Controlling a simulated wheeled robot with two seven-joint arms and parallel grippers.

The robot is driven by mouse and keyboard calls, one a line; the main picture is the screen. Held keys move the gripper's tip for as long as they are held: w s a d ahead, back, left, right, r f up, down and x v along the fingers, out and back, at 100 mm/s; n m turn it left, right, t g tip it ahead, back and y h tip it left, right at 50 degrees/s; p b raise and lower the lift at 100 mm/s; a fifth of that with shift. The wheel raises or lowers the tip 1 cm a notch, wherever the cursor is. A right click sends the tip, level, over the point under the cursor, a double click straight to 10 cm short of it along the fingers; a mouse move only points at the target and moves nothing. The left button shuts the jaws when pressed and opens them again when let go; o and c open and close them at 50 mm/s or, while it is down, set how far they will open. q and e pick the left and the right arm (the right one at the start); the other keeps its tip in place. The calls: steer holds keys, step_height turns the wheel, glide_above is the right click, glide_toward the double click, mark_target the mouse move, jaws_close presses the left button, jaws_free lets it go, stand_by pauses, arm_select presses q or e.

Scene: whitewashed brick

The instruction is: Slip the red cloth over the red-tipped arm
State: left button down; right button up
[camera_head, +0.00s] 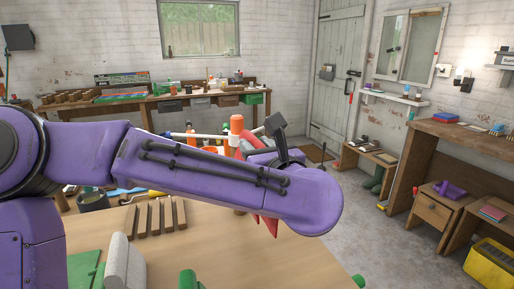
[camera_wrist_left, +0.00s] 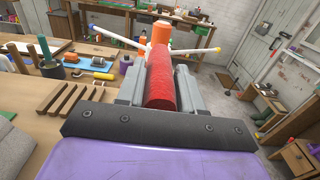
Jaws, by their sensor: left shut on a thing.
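My left gripper (camera_head: 279,138) is mostly behind my purple forearm in the head view. In the left wrist view its grey fingers (camera_wrist_left: 160,88) are shut on the red cloth (camera_wrist_left: 160,82), which looks like a thick roll between them. Parts of the red cloth (camera_head: 270,226) show below and above my forearm in the head view. A stand with an orange post (camera_head: 237,124) and thin white arms is just beyond the cloth. I cannot make out a red tip. The cloth seems apart from the arms.
A wooden rack with slats (camera_head: 155,218) stands on the table (camera_head: 200,245) left of the gripper. A dark cup (camera_head: 92,198) and coloured tools lie behind it. A workbench (camera_head: 165,105) runs along the back wall.

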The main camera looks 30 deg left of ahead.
arm_select(q)
steer(key=c, duration=0.6)
jaws_free()
steer(key=shift+c, duration=0.2)
steer(key=shift+s+d, duration=0.2)
steer(key=shift+d, duration=0.05)
steer(key=b+v, duration=0.2)
steer(key=v, duration=0.8)
steer(key=shift+b, duration=0.35)
